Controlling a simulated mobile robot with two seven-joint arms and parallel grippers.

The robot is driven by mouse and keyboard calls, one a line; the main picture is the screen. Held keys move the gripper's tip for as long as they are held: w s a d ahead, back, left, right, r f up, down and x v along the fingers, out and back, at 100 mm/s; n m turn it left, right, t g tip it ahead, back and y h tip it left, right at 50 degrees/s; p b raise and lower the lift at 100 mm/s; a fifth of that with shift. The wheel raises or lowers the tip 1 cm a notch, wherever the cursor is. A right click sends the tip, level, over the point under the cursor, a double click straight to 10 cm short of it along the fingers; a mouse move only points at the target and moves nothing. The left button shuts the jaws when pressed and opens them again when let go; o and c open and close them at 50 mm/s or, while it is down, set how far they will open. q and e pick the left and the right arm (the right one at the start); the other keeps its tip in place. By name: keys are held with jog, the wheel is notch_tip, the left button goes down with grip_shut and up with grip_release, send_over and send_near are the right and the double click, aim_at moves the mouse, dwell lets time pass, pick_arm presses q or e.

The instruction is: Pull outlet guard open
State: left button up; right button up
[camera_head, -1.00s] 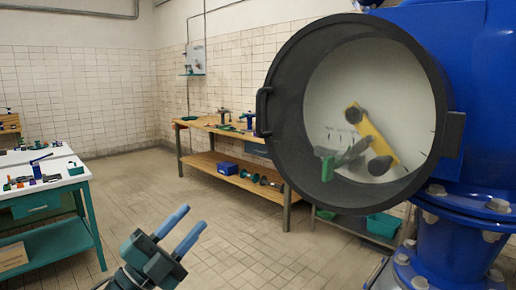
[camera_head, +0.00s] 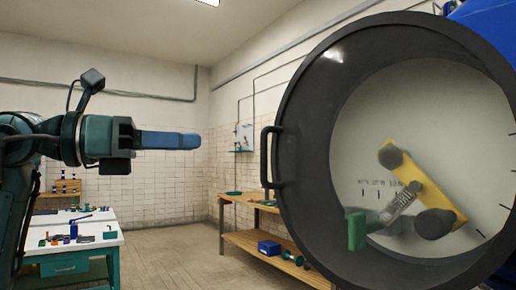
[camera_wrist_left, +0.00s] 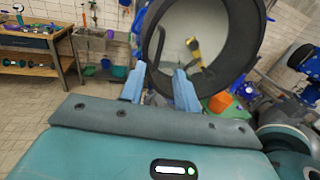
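The outlet guard is a large round dark cover (camera_head: 308,115) with a pale gauge face (camera_head: 385,100) inside its ring, at the right of the head view. A dark bar handle (camera_head: 265,157) stands out from its left side. My left gripper (camera_head: 198,141) is left of the handle, with a gap between them, its blue fingers pointing right and seen edge-on. In the left wrist view, its two fingers (camera_wrist_left: 158,84) are spread apart with nothing held, and the guard (camera_wrist_left: 250,45) is beyond them. My right gripper is not in view.
A wooden workbench (camera_head: 245,200) with tools stands behind the guard. A white-topped table (camera_head: 75,243) with small parts is at the lower left. Blue pipework (camera_head: 485,25) is behind the guard at the upper right. Tiled floor is open between the benches.

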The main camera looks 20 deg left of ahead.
pick_arm(q)
jog(key=p+x, duration=0.1)
jog(key=x, duration=1)
jog(key=shift+d, duration=0.25)
jog(key=shift+w, duration=0.15)
jog(key=shift+c, duration=0.2)
grip_shut()
